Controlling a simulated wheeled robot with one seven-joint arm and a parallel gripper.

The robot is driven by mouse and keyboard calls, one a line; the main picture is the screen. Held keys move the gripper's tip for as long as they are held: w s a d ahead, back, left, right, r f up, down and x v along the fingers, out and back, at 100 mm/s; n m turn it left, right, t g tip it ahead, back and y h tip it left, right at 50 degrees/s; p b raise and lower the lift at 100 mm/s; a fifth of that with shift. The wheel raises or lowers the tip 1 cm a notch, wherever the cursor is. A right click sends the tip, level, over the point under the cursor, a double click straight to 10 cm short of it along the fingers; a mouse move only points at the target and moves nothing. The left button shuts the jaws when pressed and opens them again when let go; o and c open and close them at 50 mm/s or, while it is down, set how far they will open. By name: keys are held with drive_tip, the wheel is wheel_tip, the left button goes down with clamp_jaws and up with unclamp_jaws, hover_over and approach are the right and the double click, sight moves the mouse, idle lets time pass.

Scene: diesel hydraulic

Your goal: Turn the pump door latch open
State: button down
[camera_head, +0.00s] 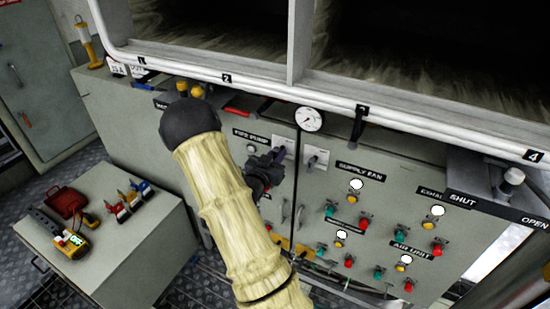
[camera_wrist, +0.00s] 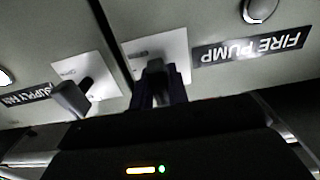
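The fire pump door's latch plate (camera_head: 284,146) is a light square just right of the "FIRE PUMP" label (camera_head: 251,137). In the wrist view, this plate (camera_wrist: 175,43) appears upside down beside its label (camera_wrist: 248,49), with a grey latch handle (camera_wrist: 155,68) standing out from it. My gripper (camera_head: 272,163) is at this latch. In the wrist view its dark fingers (camera_wrist: 159,84) lie on either side of the handle. Whether they press on it is not clear. My arm and gripper hide part of the door in the head view.
A second latch plate (camera_head: 316,157) and handle (camera_wrist: 72,98) for the supply fan sit close beside. A pressure gauge (camera_head: 309,119) is above. Buttons and lamps cover the right panel (camera_head: 380,215). A side cabinet (camera_head: 150,245) holds a multimeter (camera_head: 72,242) and padlocks.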

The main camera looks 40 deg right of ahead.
drive_tip(key=c, duration=1.5)
unclamp_jaws()
drive_tip(key=shift+d, duration=0.15)
drive_tip(key=shift+w+d+b, duration=0.3)
drive_tip(key=shift+d, duration=0.35)
drive_tip(key=shift+w+d+r, duration=0.1)
drive_tip(key=shift+d+r, duration=0.3)
drive_tip(key=shift+r, duration=0.15)
drive_tip(key=shift+a+f+b, duration=0.25)
drive_tip(key=shift+a+b, duration=0.15)
drive_tip(key=shift+b, duration=0.15)
